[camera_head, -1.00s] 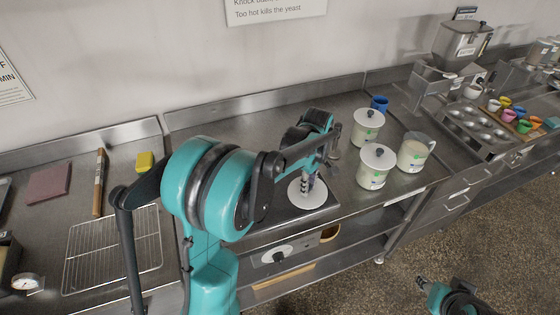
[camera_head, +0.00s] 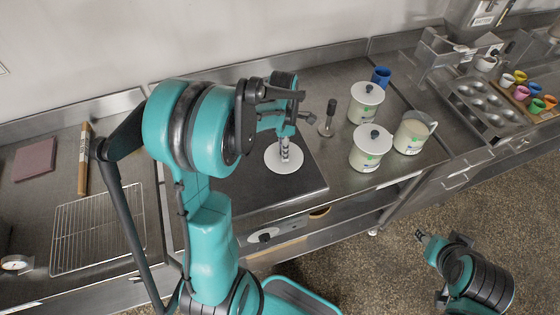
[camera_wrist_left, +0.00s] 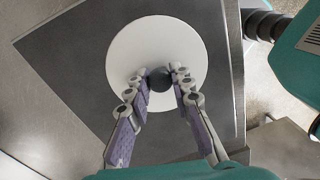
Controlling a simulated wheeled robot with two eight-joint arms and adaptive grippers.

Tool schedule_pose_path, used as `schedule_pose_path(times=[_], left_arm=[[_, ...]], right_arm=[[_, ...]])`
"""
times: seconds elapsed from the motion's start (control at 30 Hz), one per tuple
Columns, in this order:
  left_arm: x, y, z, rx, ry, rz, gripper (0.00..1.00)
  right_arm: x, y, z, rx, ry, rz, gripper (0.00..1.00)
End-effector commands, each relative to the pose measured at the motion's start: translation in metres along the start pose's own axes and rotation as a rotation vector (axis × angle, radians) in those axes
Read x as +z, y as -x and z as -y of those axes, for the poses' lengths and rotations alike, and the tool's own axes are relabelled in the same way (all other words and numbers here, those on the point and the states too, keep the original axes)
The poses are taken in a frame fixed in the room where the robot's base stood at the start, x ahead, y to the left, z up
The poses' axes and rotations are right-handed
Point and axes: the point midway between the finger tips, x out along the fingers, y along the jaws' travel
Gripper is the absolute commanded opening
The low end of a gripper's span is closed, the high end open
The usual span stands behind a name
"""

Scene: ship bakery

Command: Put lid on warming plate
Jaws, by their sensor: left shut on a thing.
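The lid (camera_head: 274,160) is a white disc with a dark knob (camera_wrist_left: 158,79). My left gripper (camera_head: 285,150) points down at it and is shut on the knob, with a finger on each side in the left wrist view (camera_wrist_left: 158,84). The warming plate (camera_head: 308,182) is a dark square slab on the steel counter; it lies beneath the lid in the left wrist view (camera_wrist_left: 72,65). The lid is over the plate, but I cannot tell whether they touch. My right gripper (camera_head: 421,237) is low at the right, over the floor; its fingers are too small to judge.
Two lidded white canisters (camera_head: 366,103) (camera_head: 371,149), a jug (camera_head: 411,134) and a blue cup (camera_head: 381,76) stand to the right of the plate. A small metal tool (camera_head: 327,120) stands behind it. A wire rack (camera_head: 98,228) lies at the left.

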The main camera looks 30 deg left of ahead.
Motion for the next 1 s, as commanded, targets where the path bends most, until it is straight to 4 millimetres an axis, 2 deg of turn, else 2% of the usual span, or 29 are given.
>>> schedule_pose_path(times=[0.1,0.23,0.47,0.83,0.87,0.9,0.93,1.0], left_arm=[[-0.01,-0.007,0.003,0.0,0.001,0.0,0.0],[-0.011,-0.014,0.003,0.0,0.0,0.0,0.0],[-0.011,-0.047,0.0,0.0,-0.001,0.0,0.0],[-0.011,-0.051,-0.001,0.0,-0.001,0.0,0.0],[-0.011,-0.051,-0.001,0.0,-0.001,0.0,0.27],[-0.011,-0.05,0.0,0.0,-0.001,0.0,0.37],[-0.011,-0.05,0.0,0.0,-0.001,0.0,0.42],[-0.011,-0.05,0.0,0.0,-0.001,0.0,0.42]], right_arm=[[0.001,-0.002,0.0,0.0,0.0,0.0,0.4],[0.002,-0.003,0.0,0.0,0.0,0.0,0.4],[0.008,-0.011,0.0,0.0,0.0,0.0,0.4],[0.01,-0.014,0.0,0.0,0.0,0.0,0.4],[0.009,-0.013,0.0,0.0,0.0,0.0,0.4],[0.009,-0.013,0.0,0.0,0.0,0.0,0.4],[0.009,-0.013,0.0,0.0,0.0,0.0,0.4],[0.009,-0.013,0.0,0.0,0.0,0.0,0.4]])
